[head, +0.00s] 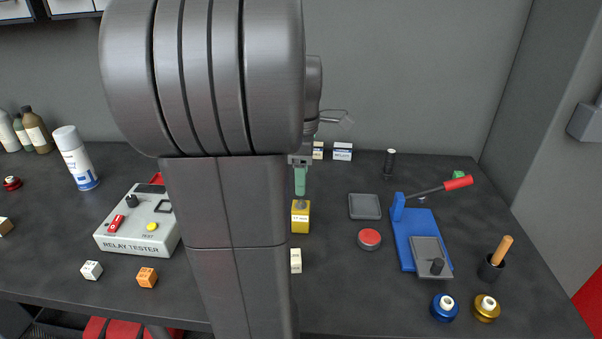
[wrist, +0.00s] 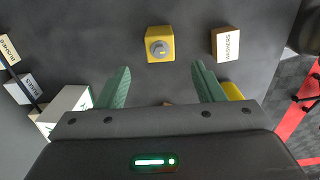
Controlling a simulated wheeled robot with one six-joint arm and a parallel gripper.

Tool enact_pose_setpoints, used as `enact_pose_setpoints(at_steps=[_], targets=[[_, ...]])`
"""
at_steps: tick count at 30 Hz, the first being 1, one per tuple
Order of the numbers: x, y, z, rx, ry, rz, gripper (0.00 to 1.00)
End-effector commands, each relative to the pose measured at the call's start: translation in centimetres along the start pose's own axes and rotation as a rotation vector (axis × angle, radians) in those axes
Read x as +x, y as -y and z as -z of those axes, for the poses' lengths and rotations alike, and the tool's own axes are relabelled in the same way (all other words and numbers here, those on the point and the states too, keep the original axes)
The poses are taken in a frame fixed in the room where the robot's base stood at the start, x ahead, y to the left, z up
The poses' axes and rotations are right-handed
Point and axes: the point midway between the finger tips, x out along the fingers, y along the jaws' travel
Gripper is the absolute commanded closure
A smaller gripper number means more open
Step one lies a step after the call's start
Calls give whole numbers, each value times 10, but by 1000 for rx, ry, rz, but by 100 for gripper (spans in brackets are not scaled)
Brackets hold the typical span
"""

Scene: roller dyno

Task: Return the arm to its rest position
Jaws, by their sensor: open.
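My arm fills the middle of the head view and hides part of the bench behind it. My gripper (head: 300,180) hangs above the bench, with one green finger showing just over a yellow block (head: 300,218). In the wrist view my gripper (wrist: 160,85) has its two green fingers wide apart with nothing between them. The yellow block with a grey round top (wrist: 160,43) stands on the bench beyond the fingertips, apart from them.
A relay tester (head: 138,222) stands left of my arm, with a white spray can (head: 75,158) behind it. A blue lever press (head: 417,238), a red button (head: 369,239) and a grey pad (head: 364,206) are on the right. A box (wrist: 226,44) stands beside the yellow block.

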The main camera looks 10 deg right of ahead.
Motion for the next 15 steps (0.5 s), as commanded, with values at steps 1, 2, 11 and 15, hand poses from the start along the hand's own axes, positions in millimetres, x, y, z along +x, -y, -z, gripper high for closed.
enact_pose_setpoints(at_steps=[1,2,11,15], targets=[[1,0,0,0,0,1,38],[2,0,0,0,0,1,38],[40,1,0,0,1,5,38],[69,1,0,0,1,6,38]])
